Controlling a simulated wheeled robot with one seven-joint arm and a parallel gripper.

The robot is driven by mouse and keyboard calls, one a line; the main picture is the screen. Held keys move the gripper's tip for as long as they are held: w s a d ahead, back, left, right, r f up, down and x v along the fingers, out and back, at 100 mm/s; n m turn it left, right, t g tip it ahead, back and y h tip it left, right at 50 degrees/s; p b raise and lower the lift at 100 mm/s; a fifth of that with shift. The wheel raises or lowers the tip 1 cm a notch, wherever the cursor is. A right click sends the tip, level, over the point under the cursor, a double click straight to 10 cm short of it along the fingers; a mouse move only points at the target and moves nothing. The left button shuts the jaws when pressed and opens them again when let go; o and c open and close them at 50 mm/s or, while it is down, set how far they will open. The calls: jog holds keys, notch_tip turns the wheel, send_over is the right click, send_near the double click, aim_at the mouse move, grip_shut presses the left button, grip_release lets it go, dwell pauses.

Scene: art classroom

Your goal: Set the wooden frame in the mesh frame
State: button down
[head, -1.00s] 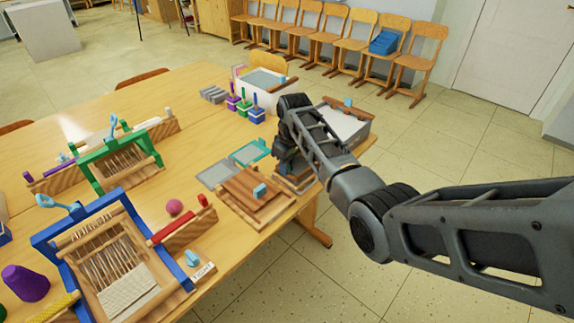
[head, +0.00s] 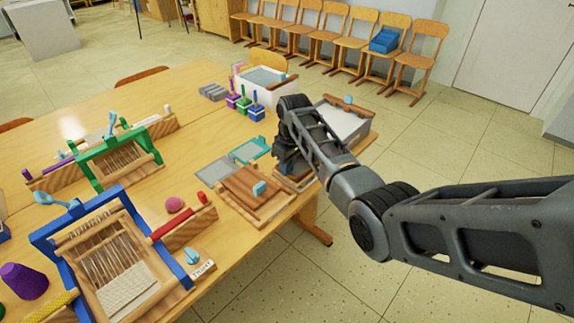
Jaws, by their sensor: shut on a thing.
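My gripper (head: 287,160) points down at the right edge of the table, mostly hidden behind my own arm. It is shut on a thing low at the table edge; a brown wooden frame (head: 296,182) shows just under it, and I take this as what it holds. The fingertips and the contact are hidden. A teal-rimmed mesh frame (head: 249,151) lies flat just left of the gripper. A grey mesh sheet (head: 212,172) lies left of it. I cannot tell whether another mesh frame lies under the wooden frame.
A wooden tray with a brown board and blue knob (head: 255,194) lies close in front of the gripper. A white tub (head: 345,122) stands behind my arm, another (head: 268,88) farther back. Looms (head: 112,262) fill the left. Floor (head: 330,270) is clear at right.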

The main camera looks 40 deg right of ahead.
dwell(0.4)
jog(key=c, duration=1.1)
grip_release()
jog(key=shift+o, duration=0.2)
jog(key=shift+r, duration=0.1)
jog(key=r, duration=0.5)
jog(key=s+r, duration=0.1)
jog(key=r, duration=0.1)
jog(key=shift+r, duration=0.25)
